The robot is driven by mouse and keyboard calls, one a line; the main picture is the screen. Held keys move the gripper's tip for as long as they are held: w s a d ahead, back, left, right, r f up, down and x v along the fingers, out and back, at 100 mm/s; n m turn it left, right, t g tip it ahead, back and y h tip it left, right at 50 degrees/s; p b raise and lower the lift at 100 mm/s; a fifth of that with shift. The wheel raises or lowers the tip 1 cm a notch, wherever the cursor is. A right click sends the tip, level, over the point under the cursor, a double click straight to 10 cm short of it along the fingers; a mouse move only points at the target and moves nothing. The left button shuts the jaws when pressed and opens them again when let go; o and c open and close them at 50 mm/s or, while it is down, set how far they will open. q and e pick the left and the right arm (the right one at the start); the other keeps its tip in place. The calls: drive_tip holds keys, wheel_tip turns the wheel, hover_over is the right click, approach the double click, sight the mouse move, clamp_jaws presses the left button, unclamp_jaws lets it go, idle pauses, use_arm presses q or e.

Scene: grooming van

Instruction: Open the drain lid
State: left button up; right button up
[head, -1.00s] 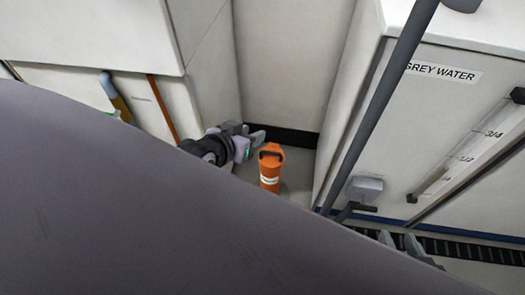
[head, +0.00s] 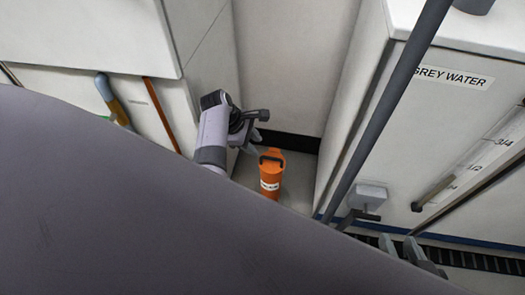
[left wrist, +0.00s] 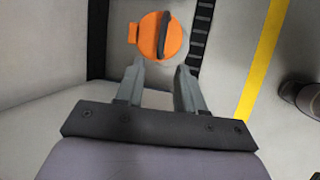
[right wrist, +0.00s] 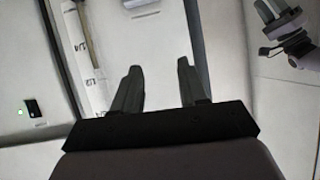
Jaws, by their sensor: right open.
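No part is labelled as a drain lid, so I cannot tell for certain which it is. An orange cylinder (head: 271,175) with a dark handle across its round top stands upright on the floor in the corner. The left wrist view shows its orange top (left wrist: 171,40) from above, just beyond the fingertips. My left gripper (left wrist: 160,66) is open, empty and apart from it; in the head view it is above and beside the cylinder. My right gripper (right wrist: 159,66) is open and empty, in front of the tank; its fingertips (head: 399,243) show low in the head view.
A white tank (head: 440,110) marked GREY WATER stands right, with a level gauge (head: 468,172) and a grey fitting with a lever (head: 367,199). A grey pole (head: 385,110) crosses before it. A white cabinet (head: 85,35) stands left. A yellow floor stripe (left wrist: 262,65) lies beyond the cylinder.

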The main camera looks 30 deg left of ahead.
sight(266, 157)
use_arm(q)
drive_tip(key=b+x, duration=0.3)
drive_tip(key=x, duration=0.2)
drive_tip(key=shift+d+f, duration=0.1)
drive_tip(key=shift+f, duration=0.25)
drive_tip(key=shift+w+d+f+b, duration=0.2)
drive_tip(key=shift+d+f+b, duration=0.05)
drive_tip(key=shift+f+b, duration=0.4)
use_arm(e)
drive_tip(key=shift+w+a+f+m+y, duration=0.2)
drive_tip(key=shift+a+y, duration=0.1)
drive_tip(key=shift+a, duration=0.25)
drive_tip(key=shift+w+a+f+m+y, duration=0.2)
drive_tip(key=shift+a+y, duration=0.1)
drive_tip(key=shift+a, duration=0.3)
drive_tip(key=shift+w+a+f+m+y, duration=0.1)
drive_tip(key=shift+w+a+f+y, duration=0.15)
drive_tip(key=shift+a, duration=0.3)
drive_tip(key=shift+r, duration=0.1)
use_arm(q)
clamp_jaws()
